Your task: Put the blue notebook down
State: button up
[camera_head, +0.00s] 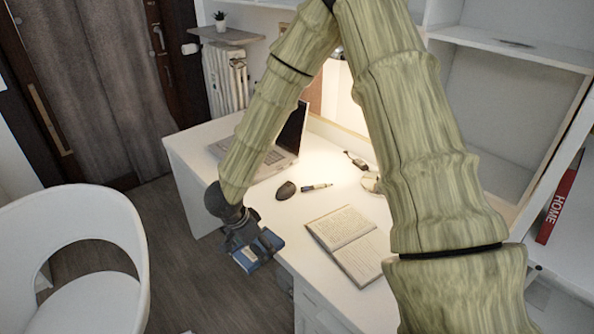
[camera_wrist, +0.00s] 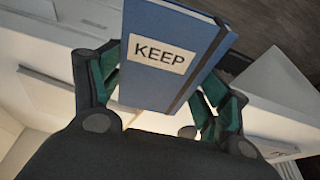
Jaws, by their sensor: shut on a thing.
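The blue notebook (camera_wrist: 172,52) has a white label reading "KEEP" and a dark band along one side. My gripper (camera_wrist: 158,85) is shut on it, with one finger on each side of the cover in the wrist view. In the head view, my gripper (camera_head: 246,236) holds the blue notebook (camera_head: 254,254) by the front edge of the white desk (camera_head: 270,205). It appears to hang beyond that edge, over the floor side. The exact height above the desk cannot be told.
An open book (camera_head: 350,240) lies on the desk to the right. A dark mouse (camera_head: 286,190), a pen (camera_head: 317,187) and a laptop (camera_head: 287,140) are farther back. A white chair (camera_head: 85,265) stands at left. Some bare desktop lies between mouse and open book.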

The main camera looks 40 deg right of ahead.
jog(key=shift+s+d+r+m, duration=0.15)
jog(key=shift+d+r+m, duration=0.15)
jog(key=shift+d, duration=0.25)
jog(key=p, duration=0.3)
send_over(283, 223)
jog(key=a, duration=0.1)
jog(key=shift+a+f, duration=0.1)
jog(key=shift+f, duration=0.7)
jog(key=shift+f+p, duration=0.5)
jog(key=shift+f, duration=1.3)
jog(key=o, duration=1.1)
jog(key=shift+f, duration=0.15)
jog(key=shift+r, duration=0.2)
